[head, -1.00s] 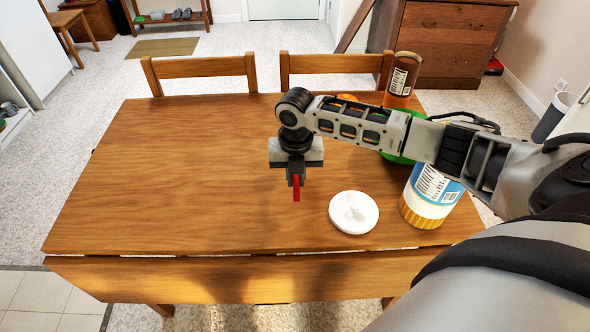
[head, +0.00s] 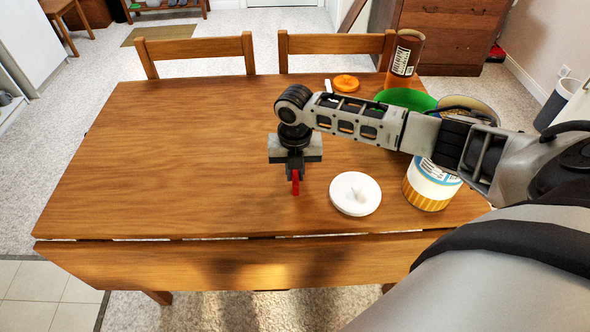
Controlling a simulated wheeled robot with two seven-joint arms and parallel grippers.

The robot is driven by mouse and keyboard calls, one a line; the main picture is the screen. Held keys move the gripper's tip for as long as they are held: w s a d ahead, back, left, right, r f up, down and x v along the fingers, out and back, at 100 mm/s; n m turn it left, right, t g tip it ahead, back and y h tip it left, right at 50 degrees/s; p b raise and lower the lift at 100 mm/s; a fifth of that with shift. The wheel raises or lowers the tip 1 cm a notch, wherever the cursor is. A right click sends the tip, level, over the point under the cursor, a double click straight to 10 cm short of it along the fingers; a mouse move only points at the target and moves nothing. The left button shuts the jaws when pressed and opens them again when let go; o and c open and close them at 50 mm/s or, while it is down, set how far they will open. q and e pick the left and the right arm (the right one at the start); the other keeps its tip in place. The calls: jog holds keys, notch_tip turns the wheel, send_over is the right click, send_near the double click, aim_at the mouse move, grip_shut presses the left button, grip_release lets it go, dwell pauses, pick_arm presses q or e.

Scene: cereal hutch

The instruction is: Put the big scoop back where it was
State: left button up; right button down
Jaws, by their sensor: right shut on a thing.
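My right gripper (head: 295,176) hangs over the middle right of the wooden table (head: 180,150), pointing down. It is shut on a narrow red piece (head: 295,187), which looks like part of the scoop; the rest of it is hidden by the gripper. A large canister (head: 430,190) with a white, blue and orange label stands at the table's right side. Its open rim shows behind my right forearm, which hides part of it. A round white lid (head: 368,206) with a knob lies left of this canister, right of the gripper. My left gripper is not in view.
A green bowl (head: 405,97) sits behind my forearm. A brown and orange canister (head: 404,55) stands at the back right, near an orange lid (head: 346,83) and a small white item (head: 328,86). Two chairs (head: 195,48) stand behind the table. The table's left half is clear.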

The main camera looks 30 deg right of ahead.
jog(key=shift+f+b, duration=0.3)
jog(key=shift+f, duration=0.3)
jog(key=c, duration=1.3)
grip_release()
jog(key=shift+c, duration=0.2)
notch_tip(320, 180, up, 16)
